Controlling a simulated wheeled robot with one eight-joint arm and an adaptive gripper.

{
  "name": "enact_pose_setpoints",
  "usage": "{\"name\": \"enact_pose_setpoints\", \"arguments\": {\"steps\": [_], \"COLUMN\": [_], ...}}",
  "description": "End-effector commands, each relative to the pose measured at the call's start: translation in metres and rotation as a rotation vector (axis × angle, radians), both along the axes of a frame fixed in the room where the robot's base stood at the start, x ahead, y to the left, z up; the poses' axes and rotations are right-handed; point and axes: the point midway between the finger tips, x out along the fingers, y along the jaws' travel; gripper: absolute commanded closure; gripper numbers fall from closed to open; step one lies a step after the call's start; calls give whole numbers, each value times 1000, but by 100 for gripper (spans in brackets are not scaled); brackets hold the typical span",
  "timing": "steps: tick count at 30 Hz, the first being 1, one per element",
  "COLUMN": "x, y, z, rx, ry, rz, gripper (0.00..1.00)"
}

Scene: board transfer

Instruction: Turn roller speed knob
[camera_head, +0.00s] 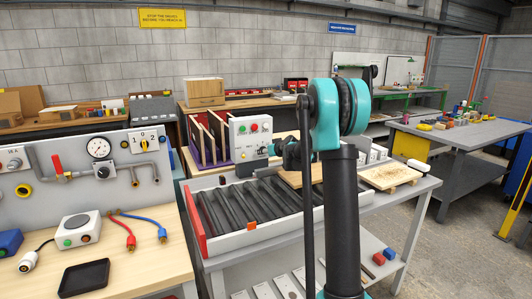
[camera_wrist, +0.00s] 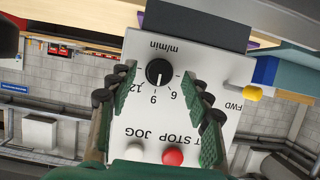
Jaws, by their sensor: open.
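The roller speed knob (camera_wrist: 158,72) is a round black dial with a white pointer line, on a white control panel (camera_wrist: 190,55) marked "m/min" with a scale of numbers. The wrist view shows the panel upside down. My gripper (camera_wrist: 160,77) is open, with one green-padded finger on each side of the knob and visible gaps between pads and knob. In the head view my gripper (camera_head: 285,152) is at the front of the white control box (camera_head: 238,146), and my arm hides part of that area.
A red button (camera_wrist: 173,156), a pale button (camera_wrist: 135,149) and a yellow-tipped lever (camera_wrist: 252,93) sit around the knob on the panel. The roller conveyor (camera_head: 245,205) lies below the box. Wooden boards stand in a rack (camera_head: 203,140) to its left.

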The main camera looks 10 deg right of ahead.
Motion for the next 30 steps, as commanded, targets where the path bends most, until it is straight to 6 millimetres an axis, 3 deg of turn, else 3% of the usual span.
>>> {"name": "enact_pose_setpoints", "arguments": {"steps": [15,21,30], "x": [-80,-95,-97], "y": [-26,-31,-32], "z": [34,41,42], "rx": [1,1,1], "ry": [0,0,0], "rz": [-1,0,0], "gripper": [50,50,50]}}
